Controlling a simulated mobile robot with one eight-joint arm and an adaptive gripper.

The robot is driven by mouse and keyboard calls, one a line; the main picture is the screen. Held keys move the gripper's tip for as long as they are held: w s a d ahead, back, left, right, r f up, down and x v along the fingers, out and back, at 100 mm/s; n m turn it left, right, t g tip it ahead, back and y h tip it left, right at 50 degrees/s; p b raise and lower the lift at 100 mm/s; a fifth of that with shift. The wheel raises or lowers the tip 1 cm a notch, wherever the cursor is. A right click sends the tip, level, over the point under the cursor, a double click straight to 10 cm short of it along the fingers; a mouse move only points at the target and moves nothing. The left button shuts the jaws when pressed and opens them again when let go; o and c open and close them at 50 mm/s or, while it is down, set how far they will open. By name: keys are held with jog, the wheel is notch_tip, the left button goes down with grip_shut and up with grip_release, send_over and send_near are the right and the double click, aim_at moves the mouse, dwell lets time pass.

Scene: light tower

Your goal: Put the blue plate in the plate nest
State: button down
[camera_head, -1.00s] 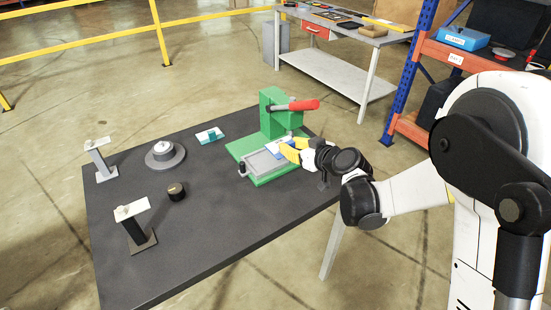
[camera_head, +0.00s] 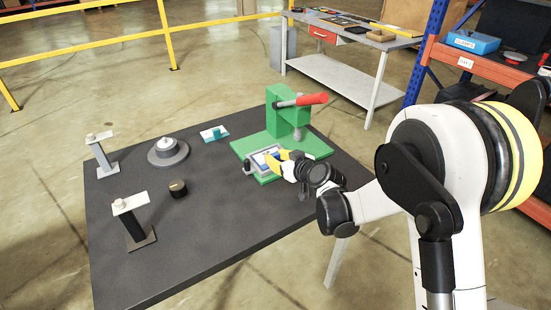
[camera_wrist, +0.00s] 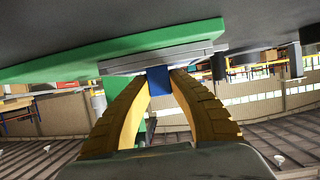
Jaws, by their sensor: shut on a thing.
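The blue plate (camera_head: 267,158) shows blue and pale at the grey plate nest (camera_head: 254,168), on the green base of the lever press (camera_head: 286,115). My gripper (camera_head: 283,158) reaches in from the right, its yellow fingers closed on the plate's right end. In the wrist view, my fingers (camera_wrist: 158,84) pinch a blue end of the plate (camera_wrist: 158,81) right beside the grey nest (camera_wrist: 150,62). The plate covers much of the nest in the head view. I cannot tell whether it rests fully inside or sits slightly above.
The press's red lever (camera_head: 312,99) sticks out above my gripper. A black knob (camera_head: 178,189), a round grey fixture (camera_head: 168,150), two posts and a small white-and-teal piece (camera_head: 214,133) stand on the dark table (camera_head: 210,235). The table's front area is clear.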

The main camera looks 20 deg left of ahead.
jog(key=shift+f, duration=0.2)
jog(key=c, duration=1.3)
grip_release()
jog(key=shift+r, duration=0.1)
jog(key=shift+d+r, duration=0.1)
jog(key=shift+r, duration=0.15)
jog(key=p+v, duration=0.3)
jog(key=v, duration=0.8)
jog(key=shift+s+d, duration=0.25)
jog(key=shift+s, duration=0.05)
jog(key=shift+d+r, duration=0.1)
jog(key=shift+r, duration=0.05)
